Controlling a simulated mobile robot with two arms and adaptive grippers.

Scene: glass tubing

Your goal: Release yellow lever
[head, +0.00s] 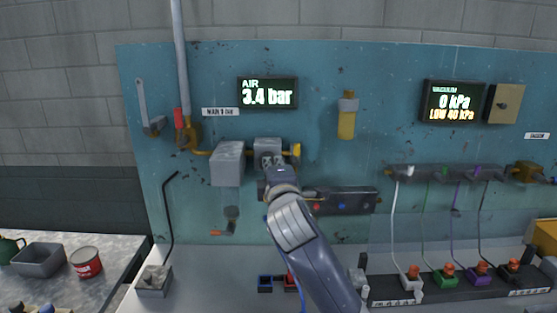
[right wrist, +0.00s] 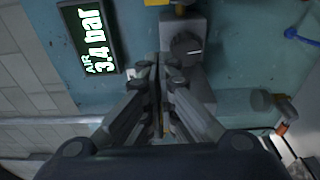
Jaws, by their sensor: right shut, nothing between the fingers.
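A small yellow piece (head: 296,150), which looks like the lever, sticks out at the right of a grey box (head: 268,146) on the teal panel. A yellow part also shows at the top edge of the right wrist view (right wrist: 181,10). My right gripper (head: 272,172) is in front of the panel, just below the grey box and left of the yellow piece. In the right wrist view the fingers (right wrist: 158,78) are shut and empty, close to a grey block with a round knob (right wrist: 187,45). I cannot tell whether they touch it. My left gripper is not in view.
The air display (head: 267,92) reads 3.4 bar. A larger grey box (head: 227,164) is to the left, and an orange-tipped handle (head: 222,232) hangs below it. A dark bar (head: 345,201) is behind my arm. Hoses run down at right to coloured blocks (head: 446,274) on the bench.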

